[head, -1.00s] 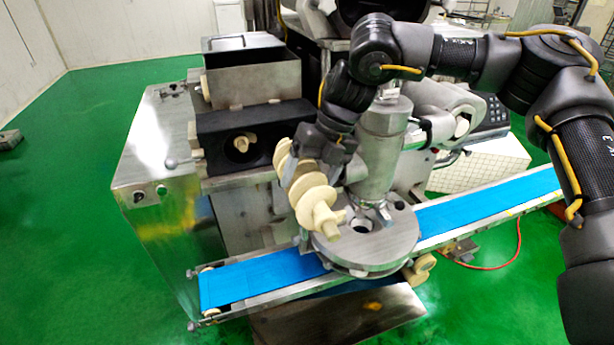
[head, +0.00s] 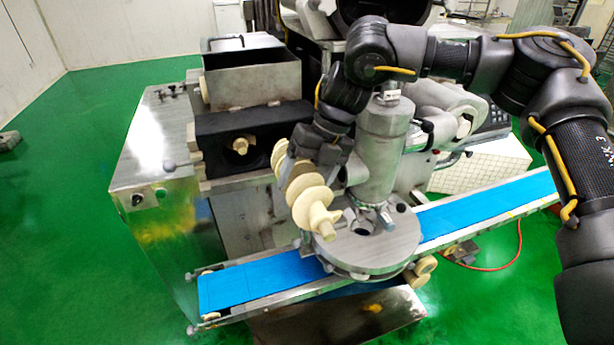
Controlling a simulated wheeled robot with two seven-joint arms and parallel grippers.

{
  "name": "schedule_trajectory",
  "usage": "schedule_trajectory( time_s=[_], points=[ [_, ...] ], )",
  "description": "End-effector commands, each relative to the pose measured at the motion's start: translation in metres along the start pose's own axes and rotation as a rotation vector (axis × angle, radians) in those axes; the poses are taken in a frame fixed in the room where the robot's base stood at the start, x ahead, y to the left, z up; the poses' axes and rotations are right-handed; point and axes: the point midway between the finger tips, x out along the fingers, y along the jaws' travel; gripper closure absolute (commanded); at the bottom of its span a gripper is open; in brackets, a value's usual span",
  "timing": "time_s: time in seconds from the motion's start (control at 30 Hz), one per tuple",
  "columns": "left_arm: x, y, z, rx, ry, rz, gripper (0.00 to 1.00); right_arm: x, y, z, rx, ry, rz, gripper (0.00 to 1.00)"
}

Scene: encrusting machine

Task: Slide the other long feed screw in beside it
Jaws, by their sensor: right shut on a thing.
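A cream-coloured long feed screw (head: 312,195) with wide round flights is in my right gripper (head: 318,152). The gripper is shut on it near its upper part. The screw hangs tilted in front of the machine, its shaft end pointing down toward the round metal plate. The black feed housing (head: 215,133) on the machine's left has a dark round opening. A cream shaft end (head: 240,146) shows in that opening; the rest of that part is hidden inside. The held screw is right of the opening and apart from it. My left gripper is not in view.
An open metal hopper (head: 258,80) stands above the housing. A steel cylinder (head: 382,150) and round plate (head: 365,250) stand close to the held screw, over the blue conveyor belt (head: 250,283).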

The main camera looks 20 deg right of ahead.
Motion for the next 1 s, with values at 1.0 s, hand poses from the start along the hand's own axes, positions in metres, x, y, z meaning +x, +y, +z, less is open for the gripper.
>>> schedule_trajectory(
  time_s=[1.0],
  points=[
    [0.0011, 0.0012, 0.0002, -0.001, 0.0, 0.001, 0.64, 0.0011, -0.0059, -0.0048, -0.002, -0.002, 0.002, 0.61]
  ],
)
